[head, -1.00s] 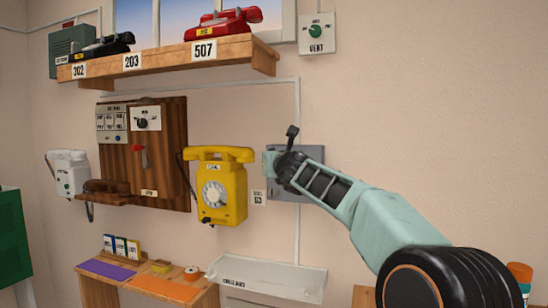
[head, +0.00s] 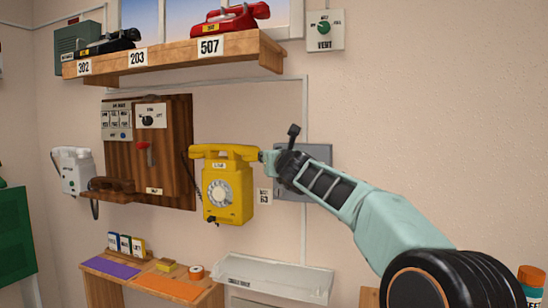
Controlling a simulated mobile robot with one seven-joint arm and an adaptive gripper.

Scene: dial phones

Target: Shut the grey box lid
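The grey box (head: 321,152) is on the wall to the right of the yellow phone. My forearm and wrist cover most of its front, so I cannot tell whether its lid is open or shut. My gripper (head: 272,162) is at the left side of the grey box, close to the yellow phone's right edge. Its fingers are too small and too overlapped by the wrist to tell whether they are open or whether they touch the box.
The yellow dial phone (head: 228,190) hangs just left of my gripper. A wooden shelf (head: 170,62) with phones is above. A wooden panel (head: 172,175) with switches is further left. A pale tray (head: 270,280) is below.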

